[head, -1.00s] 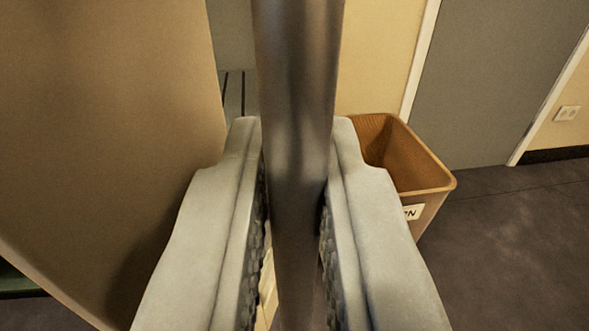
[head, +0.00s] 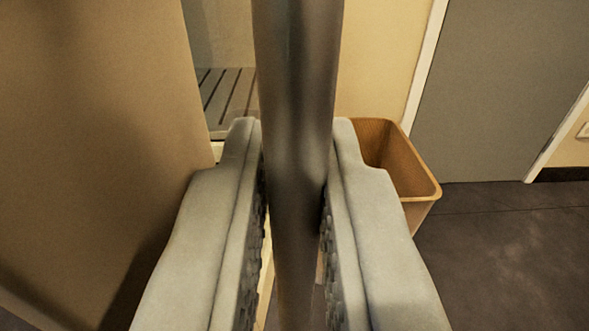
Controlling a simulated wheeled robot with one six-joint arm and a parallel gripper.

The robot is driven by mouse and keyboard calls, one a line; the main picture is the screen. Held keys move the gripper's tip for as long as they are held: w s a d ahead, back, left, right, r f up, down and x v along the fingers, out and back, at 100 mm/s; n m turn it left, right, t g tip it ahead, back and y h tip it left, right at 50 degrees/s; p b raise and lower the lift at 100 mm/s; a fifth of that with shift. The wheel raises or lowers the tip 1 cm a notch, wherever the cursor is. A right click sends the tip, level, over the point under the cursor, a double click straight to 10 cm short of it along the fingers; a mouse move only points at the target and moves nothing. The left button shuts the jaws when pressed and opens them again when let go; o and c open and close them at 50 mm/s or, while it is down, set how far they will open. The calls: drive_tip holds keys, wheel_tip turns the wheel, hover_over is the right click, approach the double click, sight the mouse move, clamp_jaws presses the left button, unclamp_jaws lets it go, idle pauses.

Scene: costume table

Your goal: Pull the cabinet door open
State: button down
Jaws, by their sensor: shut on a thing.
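A tan cabinet door (head: 95,150) fills the left side of the head view. A grey metal bar handle (head: 295,90) runs upright through the middle of the view. My gripper (head: 293,160) has its two pale grey fingers on either side of the bar and is shut on it. Behind the door's edge, part of the cabinet's inside shows, with a slatted shelf (head: 232,100). How the handle joins the door is out of view.
An orange-brown bin (head: 408,175) stands on the floor just right of my gripper, partly hidden by a finger. A grey room door (head: 500,90) is at the back right. Dark floor (head: 510,240) at the right is clear.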

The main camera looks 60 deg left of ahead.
idle(0.3)
drive_tip(key=c, duration=1.8)
unclamp_jaws()
drive_tip(key=v, duration=1.7)
drive_tip(key=shift+s+d, duration=0.1)
drive_tip(key=shift+d, duration=0.15)
